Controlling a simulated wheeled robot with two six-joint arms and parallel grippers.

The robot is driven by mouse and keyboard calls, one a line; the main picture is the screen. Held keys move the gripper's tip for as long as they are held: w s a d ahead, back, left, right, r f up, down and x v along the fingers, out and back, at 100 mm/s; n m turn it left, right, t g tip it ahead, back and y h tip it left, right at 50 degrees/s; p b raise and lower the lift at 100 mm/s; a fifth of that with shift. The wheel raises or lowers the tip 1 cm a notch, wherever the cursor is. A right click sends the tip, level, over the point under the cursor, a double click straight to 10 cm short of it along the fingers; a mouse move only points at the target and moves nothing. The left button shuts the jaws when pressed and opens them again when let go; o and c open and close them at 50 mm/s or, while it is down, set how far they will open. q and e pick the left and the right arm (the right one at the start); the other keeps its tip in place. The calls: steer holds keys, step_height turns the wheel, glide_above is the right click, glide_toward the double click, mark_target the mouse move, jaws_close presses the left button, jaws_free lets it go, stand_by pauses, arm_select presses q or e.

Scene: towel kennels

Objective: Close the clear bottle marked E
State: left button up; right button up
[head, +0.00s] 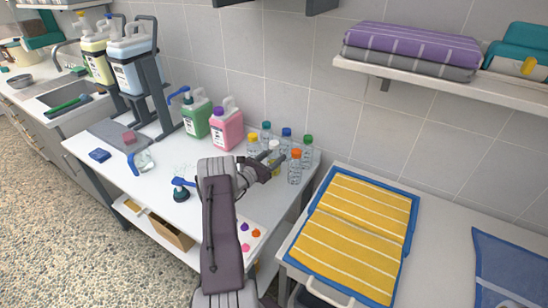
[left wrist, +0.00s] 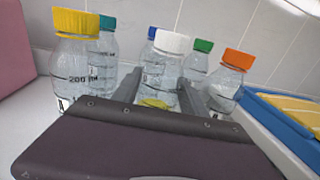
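Several clear bottles with coloured caps stand at the right end of the white table. My left gripper (head: 266,162) reaches in among them. In the left wrist view its two fingers are spread on either side of the clear bottle with a white cap (left wrist: 172,68), which also shows in the head view (head: 274,146). A small yellow round thing (left wrist: 153,103) shows low between the fingers. The yellow-capped bottle (left wrist: 75,65) carries a mark like A; I cannot make out an E on any bottle. The lower part of the white-capped bottle is hidden. My right gripper is not in view.
The orange-capped bottle (head: 295,168), green-capped bottle (head: 307,152), blue-capped bottle (head: 286,138) and teal-capped bottle (head: 266,131) crowd around the gripper. Pink (head: 227,130) and green (head: 196,118) jugs stand to the left.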

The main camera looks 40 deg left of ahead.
arm_select(q)
steer(key=o, duration=0.4)
steer(key=shift+r+p, duration=0.2)
steer(key=shift+p, duration=0.1)
steer(key=s, duration=1.2)
steer(key=shift+a+f, duration=0.1)
steer(key=shift+a, duration=0.2)
